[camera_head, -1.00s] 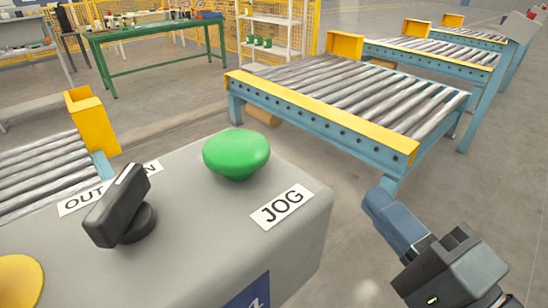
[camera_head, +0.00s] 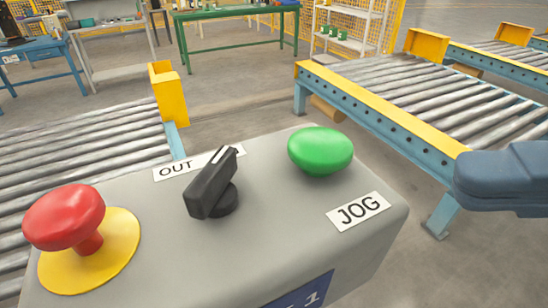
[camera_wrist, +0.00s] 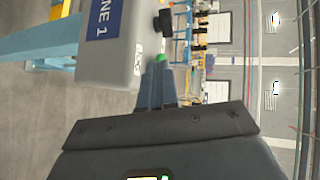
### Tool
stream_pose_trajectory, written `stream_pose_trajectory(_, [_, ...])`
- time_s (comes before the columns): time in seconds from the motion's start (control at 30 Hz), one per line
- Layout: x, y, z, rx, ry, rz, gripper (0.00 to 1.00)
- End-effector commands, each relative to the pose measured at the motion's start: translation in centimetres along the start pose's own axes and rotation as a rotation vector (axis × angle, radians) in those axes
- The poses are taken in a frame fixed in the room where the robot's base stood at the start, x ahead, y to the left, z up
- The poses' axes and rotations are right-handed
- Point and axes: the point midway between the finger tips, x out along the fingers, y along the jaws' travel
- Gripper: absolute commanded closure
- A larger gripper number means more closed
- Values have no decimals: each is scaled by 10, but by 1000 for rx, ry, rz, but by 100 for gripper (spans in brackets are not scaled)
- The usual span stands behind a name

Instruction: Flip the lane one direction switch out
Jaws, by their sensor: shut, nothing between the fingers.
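The black direction switch (camera_head: 212,183) stands on top of the grey control box (camera_head: 240,245). Its handle leans, and the white line on its tip points up and to the right. The label behind it (camera_head: 176,169) reads OUT on the left; the handle covers its right part. The switch also shows near the top of the wrist view (camera_wrist: 163,22), beside the box with the "NE 1" sign. My gripper (camera_head: 458,180) is at the right edge of the head view, shut and empty, right of the box and apart from the switch. Its fingers also show in the wrist view (camera_wrist: 157,80).
A green JOG button (camera_head: 320,150) stands right of the switch. A red mushroom button (camera_head: 64,216) on a yellow disc stands at the left. Roller conveyors lie at left (camera_head: 80,150) and right (camera_head: 420,90). A green table (camera_head: 235,12) stands behind.

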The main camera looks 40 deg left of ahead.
Motion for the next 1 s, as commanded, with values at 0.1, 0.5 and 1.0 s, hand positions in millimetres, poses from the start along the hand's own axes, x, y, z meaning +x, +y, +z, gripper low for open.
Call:
stream_pose_trajectory(0.1, [0,0,0,0,1,-1,100])
stream_pose_trajectory(0.5, [26,-1,0,0,-1,-3,100])
stream_pose_trajectory(1.0, [117,-8,0,-1,0,-3,100])
